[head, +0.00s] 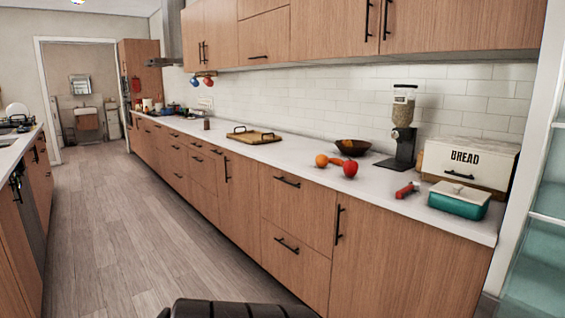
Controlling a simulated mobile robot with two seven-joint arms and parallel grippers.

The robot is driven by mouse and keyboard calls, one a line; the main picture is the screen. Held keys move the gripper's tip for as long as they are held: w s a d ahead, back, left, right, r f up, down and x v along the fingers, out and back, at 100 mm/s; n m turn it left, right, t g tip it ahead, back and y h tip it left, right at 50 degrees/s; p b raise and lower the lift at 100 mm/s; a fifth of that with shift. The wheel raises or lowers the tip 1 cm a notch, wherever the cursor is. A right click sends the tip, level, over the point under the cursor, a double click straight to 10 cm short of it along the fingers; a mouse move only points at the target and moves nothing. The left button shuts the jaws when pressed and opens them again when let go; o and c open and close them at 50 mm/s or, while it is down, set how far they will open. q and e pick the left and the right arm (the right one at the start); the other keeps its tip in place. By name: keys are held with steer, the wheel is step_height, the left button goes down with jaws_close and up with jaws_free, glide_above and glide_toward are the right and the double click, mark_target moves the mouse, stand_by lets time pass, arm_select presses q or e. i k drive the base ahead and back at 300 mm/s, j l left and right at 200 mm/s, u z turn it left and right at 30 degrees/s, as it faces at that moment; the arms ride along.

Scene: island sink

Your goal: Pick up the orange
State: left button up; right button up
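The orange (322,161) is a small round orange fruit on the white countertop (290,158), in the right half of the head view. It sits just left of a carrot-like orange piece (337,161) and a red apple-like fruit (350,169). A dark bowl (352,147) stands behind them. Neither of my grippers shows in the head view. Only a dark part that seems to be my own body shows at the bottom edge.
A coffee grinder (402,130), a bread box (468,165), a teal container (459,200) and a red-handled item (407,190) stand right of the fruit. A wooden tray (254,136) lies to the left. Upper cabinets (330,30) overhang the counter. The wooden floor (135,220) is clear.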

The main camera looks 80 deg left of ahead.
mark_target(321, 160)
steer(key=u, duration=2.35)
